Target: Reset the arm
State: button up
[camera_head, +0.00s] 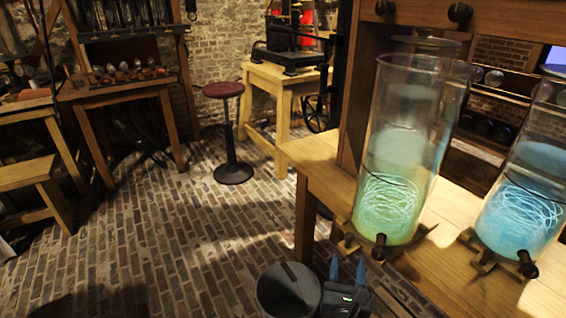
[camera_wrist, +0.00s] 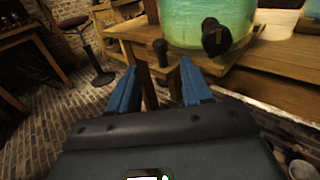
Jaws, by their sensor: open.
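My gripper (camera_head: 347,272) shows at the bottom of the head view, with two blue fingers pointing up. In the wrist view my gripper (camera_wrist: 156,88) has its fingers spread apart with nothing between them. It is in front of the wooden table (camera_head: 312,158), low near its front edge. A glass jar with green glowing liquid (camera_head: 392,200) stands on a wooden base on the table, beyond the gripper. Its lower part and a dark knob (camera_wrist: 215,38) show in the wrist view, apart from the fingers.
A second jar with blue liquid (camera_head: 520,215) stands to the right. A red-topped stool (camera_head: 228,92) stands on the brick floor (camera_head: 150,240). Workbenches line the left and back walls. The floor at the left centre is clear. White containers (camera_wrist: 302,170) lie at the wrist view's lower right.

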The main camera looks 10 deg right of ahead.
jog(key=s+r+n+t+y, duration=0.1)
jog(key=s+r+n+y, duration=0.1)
jog(key=s+n, duration=0.9)
jog(key=s+r+n+t+y, duration=0.1)
jog(key=s+r+n+y, duration=0.1)
jog(key=s+n, duration=0.85)
jog(key=s+r+n+g+y, duration=0.1)
jog(key=s+r+n, duration=0.2)
jog(key=s+n, duration=0.3)
jog(key=s+a+r+n+g+y, duration=0.1)
jog(key=s+r+n, duration=0.3)
jog(key=s+n, duration=0.3)
jog(key=s+r+n+g+y, duration=0.1)
jog(key=s+r+n, duration=0.2)
jog(key=s+n, duration=0.3)
jog(key=shift+s+a+r+g+y+p, duration=0.15)
jog(key=shift+a+r+g+y+p, duration=0.05)
jog(key=shift+r+g+y+p, duration=0.15)
